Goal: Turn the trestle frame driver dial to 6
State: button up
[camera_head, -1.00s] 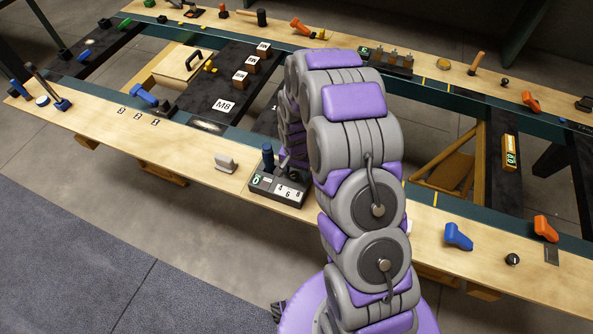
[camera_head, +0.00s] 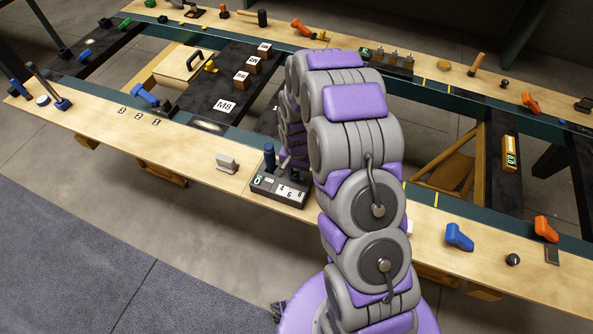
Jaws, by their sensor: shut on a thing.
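A dark control box (camera_head: 263,190) stands on the front wooden rail, just left of my arm. Its top bears white labels, among them 4, 6 and 8, and a small green readout that looks like 0. An upright blue handle (camera_head: 269,157) rises at its back left. My gripper (camera_head: 284,161) is at the back right of the box, close beside the blue handle. It is shut on a part of the dial there. My arm links cover most of the gripper, so the fingertips and the exact grip are hidden.
A pale upright block (camera_head: 227,163) stands on the rail left of the box. A blue lever (camera_head: 459,237), a black knob (camera_head: 512,259) and an orange lever (camera_head: 546,228) are on the right. A dark M8 panel (camera_head: 206,107) lies behind. Open floor is in front.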

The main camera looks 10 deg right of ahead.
jog(key=shift+s, duration=0.1)
jog(key=n+p, duration=0.1)
jog(key=n, duration=0.3)
jog(key=shift+p, duration=0.35)
jog(key=shift+s+a+f+n+p, duration=0.1)
jog(key=shift+n+p, duration=0.5)
jog(key=shift+n, duration=1.6)
jog(key=o, duration=1)
jog(key=shift+o, duration=0.2)
